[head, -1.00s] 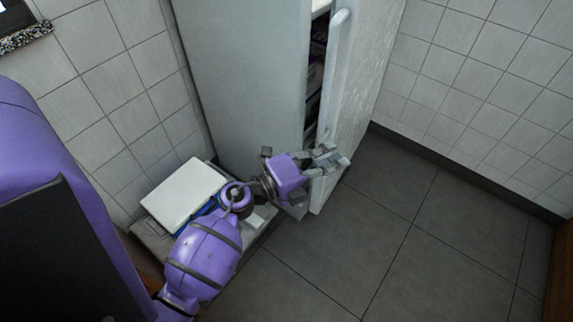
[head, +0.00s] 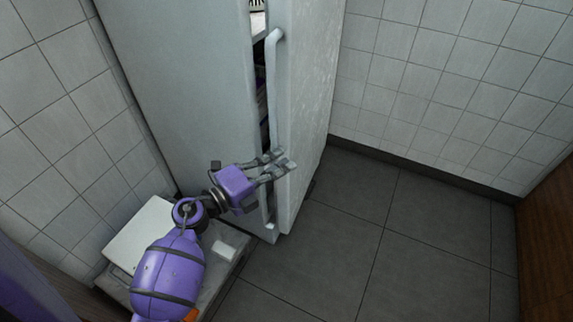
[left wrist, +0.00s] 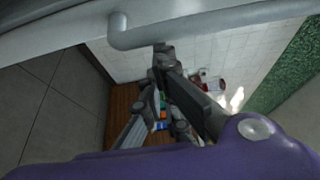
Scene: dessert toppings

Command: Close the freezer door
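The tall white freezer (head: 180,80) stands against the tiled wall in the head view. Its door (head: 305,110) is ajar, with a narrow dark gap along the handle side and some contents showing inside. The door has a long vertical handle (head: 272,75); a pale bar with a bent end, likely this handle (left wrist: 120,35), shows in the left wrist view. My left gripper (head: 283,161) is at the lower part of the door edge, its fingers spread apart with nothing seen between them. Whether it touches the door is unclear. My right gripper is not in view.
A low surface with a white flat object (head: 140,238) stands left of the freezer, beneath my left arm. The dark tiled floor (head: 340,240) right of the door is clear. A brown wooden panel (head: 550,240) is at the far right.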

